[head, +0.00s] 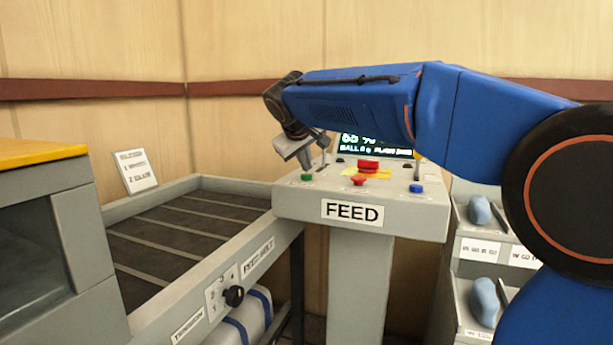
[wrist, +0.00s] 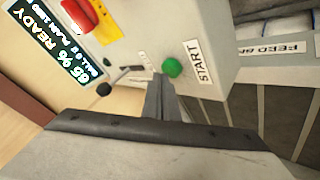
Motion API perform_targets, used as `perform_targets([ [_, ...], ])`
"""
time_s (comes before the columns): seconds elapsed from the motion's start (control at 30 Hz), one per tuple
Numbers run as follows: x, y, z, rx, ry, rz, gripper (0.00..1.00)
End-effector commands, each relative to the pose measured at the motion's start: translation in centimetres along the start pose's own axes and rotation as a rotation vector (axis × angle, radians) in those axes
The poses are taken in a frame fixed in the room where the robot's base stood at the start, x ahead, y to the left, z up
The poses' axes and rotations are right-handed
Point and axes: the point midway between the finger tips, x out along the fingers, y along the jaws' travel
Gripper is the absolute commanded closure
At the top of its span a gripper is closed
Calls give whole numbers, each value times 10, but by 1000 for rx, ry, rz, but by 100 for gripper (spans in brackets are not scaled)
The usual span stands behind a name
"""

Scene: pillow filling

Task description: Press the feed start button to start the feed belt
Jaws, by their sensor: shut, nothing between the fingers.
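The green start button (head: 307,177) is at the left front of the grey FEED console (head: 295,205). In the wrist view the green button (wrist: 172,68) sits beside a START label (wrist: 199,62). My gripper (head: 322,165) is shut and empty, pointing down over the console's left side. In the wrist view my fingertips (wrist: 160,78) appear right beside the green button; I cannot tell whether they touch it. The feed belt (head: 170,235), dark with pale slats, runs to the left of the console.
A red button on yellow (head: 368,165), a smaller red button (head: 358,181) and a blue button (head: 416,188) share the console top. The screen (wrist: 62,45) reads READY and 65 %. A black knob (head: 234,296) is on the belt's side. Bins with blue scoops (head: 480,210) stand right.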

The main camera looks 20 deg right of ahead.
Motion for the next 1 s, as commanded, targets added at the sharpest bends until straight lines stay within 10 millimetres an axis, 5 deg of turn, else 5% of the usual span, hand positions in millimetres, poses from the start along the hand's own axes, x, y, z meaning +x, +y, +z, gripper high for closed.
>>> perform_targets([
  [1.0,6,-4,4,0,-1,0,100],
])
